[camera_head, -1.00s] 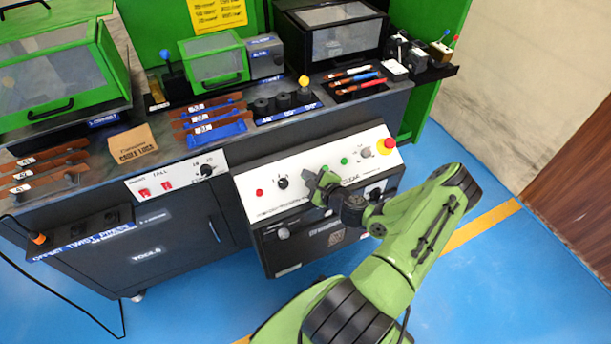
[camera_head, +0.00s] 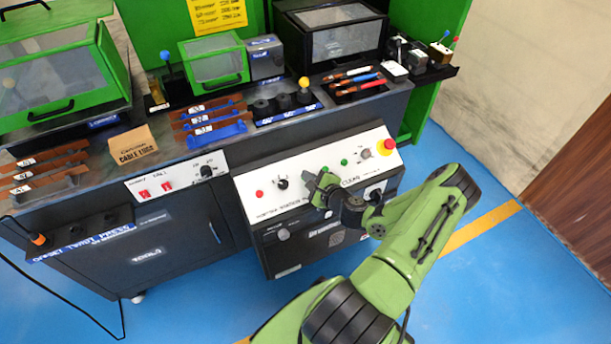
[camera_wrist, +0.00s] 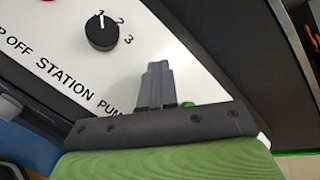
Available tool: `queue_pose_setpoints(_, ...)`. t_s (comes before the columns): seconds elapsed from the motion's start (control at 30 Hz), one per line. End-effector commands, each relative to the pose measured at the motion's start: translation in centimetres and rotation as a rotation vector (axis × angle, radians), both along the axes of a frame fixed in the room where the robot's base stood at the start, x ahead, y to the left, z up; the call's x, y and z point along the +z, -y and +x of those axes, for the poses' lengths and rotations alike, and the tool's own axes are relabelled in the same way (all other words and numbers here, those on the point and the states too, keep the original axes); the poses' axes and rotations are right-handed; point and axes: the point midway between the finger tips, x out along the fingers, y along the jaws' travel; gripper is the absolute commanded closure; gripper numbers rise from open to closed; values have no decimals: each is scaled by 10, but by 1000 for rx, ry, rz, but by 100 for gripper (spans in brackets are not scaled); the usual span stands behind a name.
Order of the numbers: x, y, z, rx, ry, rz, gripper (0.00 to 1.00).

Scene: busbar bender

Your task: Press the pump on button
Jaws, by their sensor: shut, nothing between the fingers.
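The sloping white control panel (camera_head: 268,196) fills the middle of the head view. A green button (camera_head: 324,169) shows just above my gripper there; it fits the pump on button, whose label is mostly covered. In the wrist view a green button (camera_wrist: 188,104) peeks out just right of my fingers, by the cut-off text "PUM". My gripper (camera_head: 316,185) is at the panel, its fingers closed together and empty. The closed fingers (camera_wrist: 155,70) also show in the wrist view, against the white panel. I cannot tell whether they touch it.
A black station dial (camera_head: 281,183) and a red button (camera_head: 260,193) lie left of my gripper. A second green button (camera_head: 344,162), a small knob (camera_head: 364,153) and a red emergency stop (camera_head: 389,144) lie right. The bench (camera_head: 250,98) behind holds tools and guarded boxes.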

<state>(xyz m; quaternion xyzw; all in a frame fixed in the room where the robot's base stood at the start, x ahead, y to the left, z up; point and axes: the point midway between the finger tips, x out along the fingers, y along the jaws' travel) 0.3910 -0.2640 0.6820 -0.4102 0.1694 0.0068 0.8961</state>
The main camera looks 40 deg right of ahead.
Motion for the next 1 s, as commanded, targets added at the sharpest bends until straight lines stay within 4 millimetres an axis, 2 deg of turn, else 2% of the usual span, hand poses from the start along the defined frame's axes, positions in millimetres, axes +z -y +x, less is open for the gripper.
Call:
queue_pose_setpoints(0.17, 12, -1, -5, -1, -1, 0, 100)
queue_pose_setpoints(0.53, 14, -2, -6, 0, 0, 0, 100)
queue_pose_setpoints(1.0, 57, -7, -25, 0, 0, 1, 100)
